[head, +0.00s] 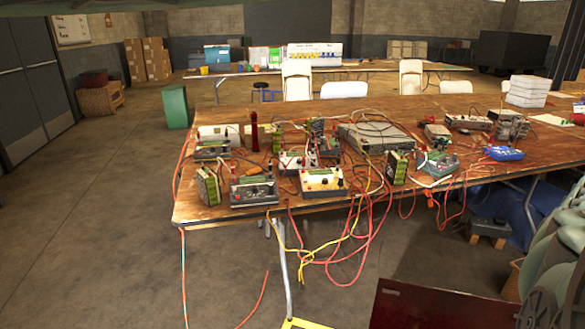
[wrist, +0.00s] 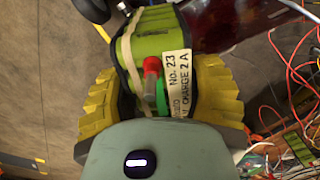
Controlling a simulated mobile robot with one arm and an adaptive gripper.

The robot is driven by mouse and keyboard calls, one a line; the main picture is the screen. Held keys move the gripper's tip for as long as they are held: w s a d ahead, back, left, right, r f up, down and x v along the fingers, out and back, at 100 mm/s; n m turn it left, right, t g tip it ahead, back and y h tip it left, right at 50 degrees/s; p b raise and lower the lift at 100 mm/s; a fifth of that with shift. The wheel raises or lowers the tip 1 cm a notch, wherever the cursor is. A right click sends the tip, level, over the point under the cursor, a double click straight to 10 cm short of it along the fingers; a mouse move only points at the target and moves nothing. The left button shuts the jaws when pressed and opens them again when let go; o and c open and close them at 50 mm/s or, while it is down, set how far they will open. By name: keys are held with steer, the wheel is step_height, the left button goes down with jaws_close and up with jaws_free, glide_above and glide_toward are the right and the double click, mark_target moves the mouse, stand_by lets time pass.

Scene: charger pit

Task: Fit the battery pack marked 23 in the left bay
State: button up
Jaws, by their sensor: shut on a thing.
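The battery pack (wrist: 146,48) marked "No. 23" is green with dark edges, a white label, and a red and a green terminal on its face. My gripper (wrist: 160,98) is shut on it, with a ribbed yellow finger on each side, in the wrist view. The gripper and this pack do not show in the head view; part of my arm is at its right edge. Other green packs (head: 209,186) (head: 397,167) stand on the table among the chargers (head: 253,190) (head: 324,181). I cannot tell which opening is the left bay.
The wooden table (head: 215,212) is crowded with meters and cables. Red and yellow leads (head: 345,250) hang over its front edge. A dark red panel (head: 425,306) is low at the front right. The floor at the left (head: 90,230) is mostly clear.

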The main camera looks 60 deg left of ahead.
steer(key=shift+n, duration=0.4)
steer(key=f+b, duration=0.1)
steer(key=f, duration=0.1)
steer(key=s+a+f+b, duration=0.1)
steer(key=f, duration=0.2)
steer(key=f+b, duration=0.1)
steer(key=f, duration=0.2)
steer(key=shift+s+a+f, duration=0.25)
steer(key=shift+a, duration=0.1)
steer(key=s+a+f+n+b, duration=0.1)
steer(key=s+a+f+b, duration=0.1)
steer(key=s+f+b, duration=0.6)
steer(key=s+a+f+n+b, duration=0.1)
steer(key=s+a+f+b, duration=0.3)
steer(key=f, duration=0.8)
steer(key=s+a+f+n+b, duration=0.1)
steer(key=s+f+b, duration=0.3)
steer(key=s+f, duration=0.55)
step_height(320, 180, down, 25)
steer(key=w+b, duration=0.2)
steer(key=b, duration=1.6)
steer(key=shift+f+b, duration=0.65)
steer(key=shift+f, duration=0.65)
steer(key=o, duration=1.3)
steer(key=shift+w, duration=0.1)
steer(key=shift+o, duration=0.4)
steer(key=shift+d, duration=0.1)
